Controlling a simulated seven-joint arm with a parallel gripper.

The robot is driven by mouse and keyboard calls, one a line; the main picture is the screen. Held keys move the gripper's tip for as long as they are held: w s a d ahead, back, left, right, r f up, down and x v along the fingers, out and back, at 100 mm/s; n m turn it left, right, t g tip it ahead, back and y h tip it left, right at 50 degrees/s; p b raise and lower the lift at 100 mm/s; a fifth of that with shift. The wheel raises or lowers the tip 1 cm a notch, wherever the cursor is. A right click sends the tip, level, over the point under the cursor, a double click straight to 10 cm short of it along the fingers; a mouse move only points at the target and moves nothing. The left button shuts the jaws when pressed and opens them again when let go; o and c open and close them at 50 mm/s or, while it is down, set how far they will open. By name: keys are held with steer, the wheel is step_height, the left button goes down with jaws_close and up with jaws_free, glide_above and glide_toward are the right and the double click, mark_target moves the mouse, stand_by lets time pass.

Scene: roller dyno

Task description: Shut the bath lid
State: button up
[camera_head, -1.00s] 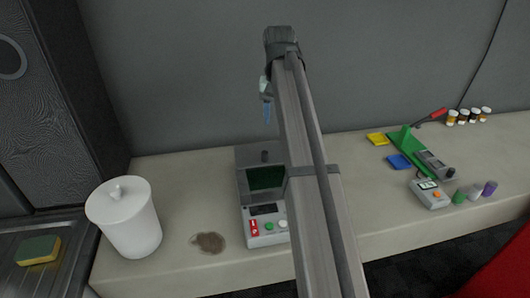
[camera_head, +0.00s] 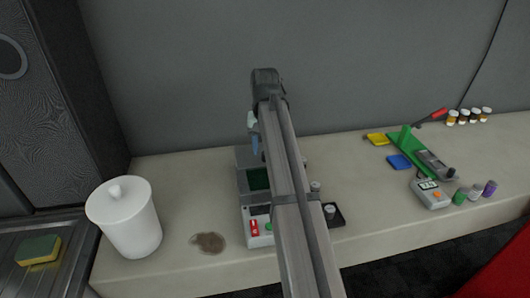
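The bath (camera_head: 250,212) is a grey box on the bench, with a red switch and a green button on its front panel. Its dark green opening (camera_head: 257,179) partly shows, so the bath is not covered. A grey strip of the lid (camera_head: 242,157) shows behind the opening; my arm hides most of it. My gripper (camera_head: 255,147) points down at the back of the bath, close to the lid in the picture. Its bluish fingers are small and partly hidden by my arm. I cannot tell whether they touch the lid or are open.
A white lidded canister (camera_head: 126,220) and a brown stain (camera_head: 208,242) are left of the bath. A small dark tray (camera_head: 338,216) with grey pieces is right of it. A green stand (camera_head: 407,146) and a grey meter (camera_head: 430,193) are farther right. A wall rises behind.

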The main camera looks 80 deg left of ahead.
steer(key=shift+f, duration=1.25)
steer(key=shift+c, duration=0.4)
jaws_close()
